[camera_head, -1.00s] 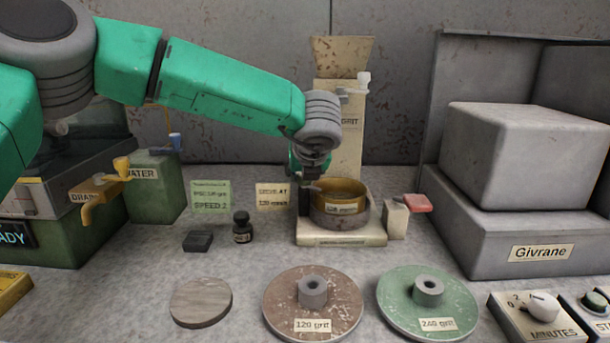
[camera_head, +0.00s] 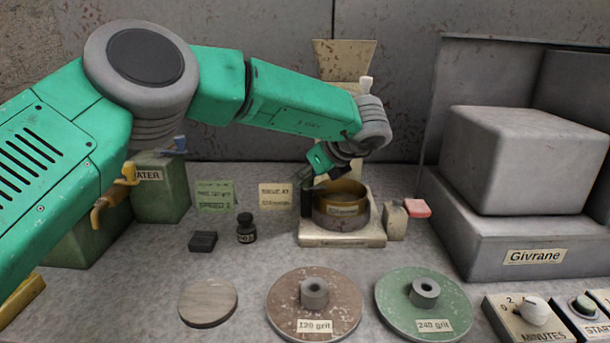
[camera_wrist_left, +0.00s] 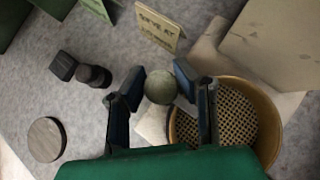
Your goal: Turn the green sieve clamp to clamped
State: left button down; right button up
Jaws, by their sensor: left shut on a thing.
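The sieve (camera_head: 345,190) is a brass-coloured ring with a mesh floor, seated on a pale base (camera_head: 342,240). It also shows in the wrist view (camera_wrist_left: 268,125). The green sieve clamp shows in the wrist view as a round grey-green knob (camera_wrist_left: 160,87) beside the sieve's rim. In the head view a dark upright post (camera_head: 307,200) stands there, left of the sieve. My left gripper (camera_head: 304,180) is shut on the knob, with a finger on each side of it (camera_wrist_left: 154,90). Its wrist leans to the right, above the sieve. The clamp's marking cannot be read. My right gripper is not in view.
A hopper column (camera_head: 345,60) rises behind. Sign cards (camera_head: 275,196) and a dark bottle (camera_head: 246,228) stand left. Grit discs (camera_head: 315,318) lie in front.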

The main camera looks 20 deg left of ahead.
pick_arm(q)
jog(key=shift+s+d+f, duration=0.2)
jog(key=shift+d+f, duration=0.1)
jog(key=shift+f, duration=0.1)
jog(key=c, duration=1.2)
grip_release()
jog(key=shift+w+d+r, duration=0.1)
jog(key=shift+r, duration=0.2)
jog(key=shift+d+r, duration=0.15)
jog(key=v, duration=1.1)
jog(key=shift+d, duration=0.35)
jog(key=shift+a+r, duration=0.1)
